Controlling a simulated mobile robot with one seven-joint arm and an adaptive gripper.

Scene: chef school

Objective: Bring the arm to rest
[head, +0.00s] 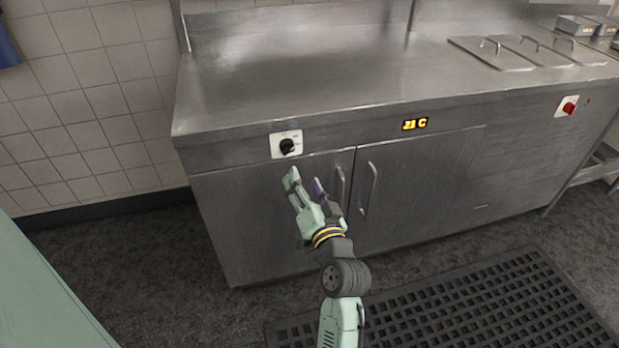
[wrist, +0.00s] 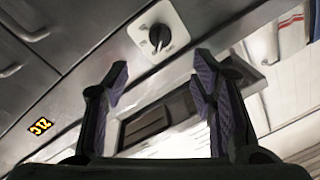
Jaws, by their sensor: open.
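My gripper (head: 305,187) is in front of the left door of a steel counter cabinet, just below a black rotary knob (head: 288,146) on a white plate. In the wrist view my gripper (wrist: 160,85) is open, with its two purple-padded fingers spread apart and nothing between them. The knob (wrist: 159,36) shows beyond and between the fingertips there. The gripper appears apart from the knob. My arm reaches up from the bottom of the head view.
The steel counter (head: 300,75) has a bare top at left and metal lids (head: 490,52) at right. Two door handles (head: 372,188) stick out near my gripper. A red knob (head: 570,106) sits at far right. A black rubber mat (head: 460,305) lies on the floor.

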